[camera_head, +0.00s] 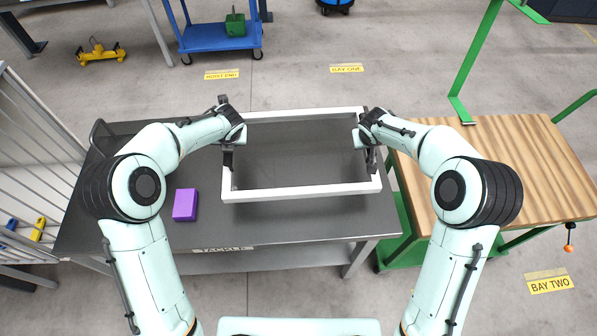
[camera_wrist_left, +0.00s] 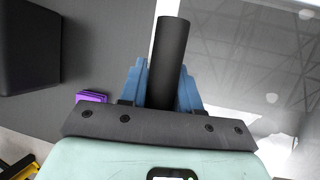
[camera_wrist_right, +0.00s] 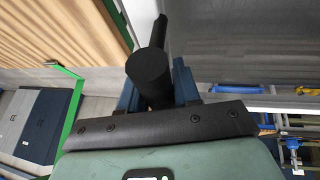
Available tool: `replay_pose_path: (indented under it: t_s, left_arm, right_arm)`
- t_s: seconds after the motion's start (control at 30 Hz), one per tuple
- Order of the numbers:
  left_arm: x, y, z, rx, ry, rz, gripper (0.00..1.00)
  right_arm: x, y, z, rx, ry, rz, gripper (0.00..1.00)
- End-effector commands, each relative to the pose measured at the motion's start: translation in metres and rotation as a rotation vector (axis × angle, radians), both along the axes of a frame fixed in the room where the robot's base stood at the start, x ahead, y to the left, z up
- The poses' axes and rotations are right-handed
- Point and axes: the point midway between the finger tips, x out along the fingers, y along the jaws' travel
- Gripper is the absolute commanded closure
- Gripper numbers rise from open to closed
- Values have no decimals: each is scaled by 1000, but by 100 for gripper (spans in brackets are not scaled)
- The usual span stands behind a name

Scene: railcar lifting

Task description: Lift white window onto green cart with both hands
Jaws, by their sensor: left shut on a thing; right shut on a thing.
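The white window (camera_head: 300,192), a rectangular frame with a see-through pane, lies roughly level over the dark grey table (camera_head: 300,222). I cannot tell whether it touches the table. My left gripper (camera_head: 229,152) is shut on a black handle at its left side; that dark bar (camera_wrist_left: 169,65) stands between the blue fingers in the left wrist view. My right gripper (camera_head: 371,150) is shut on the handle at its right side, and the dark bar (camera_wrist_right: 150,75) shows in the right wrist view. The green cart (camera_head: 403,245) with a striped wooden top (camera_head: 510,165) stands right of the table.
A purple block (camera_head: 185,204) lies on the table left of the window. The cart top looks bare, with a green upright (camera_head: 475,60) at its far left corner. A blue trolley (camera_head: 215,37) with a green box (camera_head: 235,25) stands behind. White railings (camera_head: 35,150) are at left.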

Motion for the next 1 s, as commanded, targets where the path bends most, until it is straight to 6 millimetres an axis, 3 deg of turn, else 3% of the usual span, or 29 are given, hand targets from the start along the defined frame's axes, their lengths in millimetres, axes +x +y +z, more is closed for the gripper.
replay_pose_path:
  t_s: [0.03,0.1,1.0]
  left_arm:
    - [5,0,10,-1,-14,0,100]
    - [6,0,11,-1,-14,0,100]
    - [-1,0,1,2,-11,-1,100]
  right_arm:
    - [5,0,10,1,-13,0,100]
    - [6,0,11,1,-14,1,100]
    - [-1,0,1,-1,-11,0,100]
